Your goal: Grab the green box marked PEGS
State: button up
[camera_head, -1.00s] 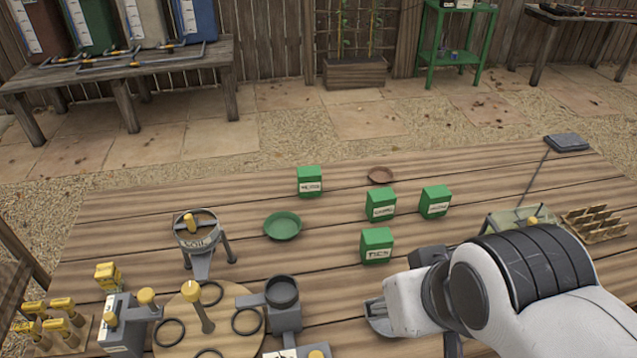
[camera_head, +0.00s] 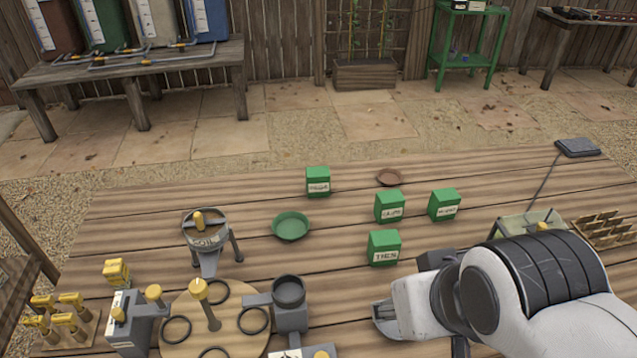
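Several green boxes with white labels stand on the wooden table. The nearest box (camera_head: 384,248) has a label that looks like TIES. Behind it, another box (camera_head: 389,207) seems to read CLIPS. The right box (camera_head: 444,205) and the back-left box (camera_head: 318,182) have labels too small to read surely, so I cannot tell which one is marked PEGS. My gripper (camera_head: 386,314) is low at the front right, in front of the nearest box and apart from it. Its fingers are seen from the side and partly hidden by the arm, so its opening is unclear.
A green dish (camera_head: 291,226) and a brown saucer (camera_head: 389,178) lie among the boxes. A soil hopper (camera_head: 206,235) and a round wooden turntable (camera_head: 235,335) stand to the left. A pale green tray (camera_head: 512,228) and a wooden rack (camera_head: 603,230) are at right.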

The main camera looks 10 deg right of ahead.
jog(key=o, duration=0.9)
jog(key=shift+c, duration=0.2)
jog(key=shift+w, duration=0.15)
jog(key=t, duration=0.7)
send_over(322, 181)
jog(key=s, duration=1.1)
notch_tip(322, 181, down, 12)
jog(key=shift+t, duration=0.8)
jog(key=w+f, duration=0.2)
jog(key=f, duration=0.1)
jog(key=w+f, duration=0.1)
jog(key=f, duration=0.2)
jog(key=w+f, duration=0.2)
jog(key=f, duration=0.1)
jog(key=shift+w+f, duration=0.55)
jog(key=shift+f, duration=0.45)
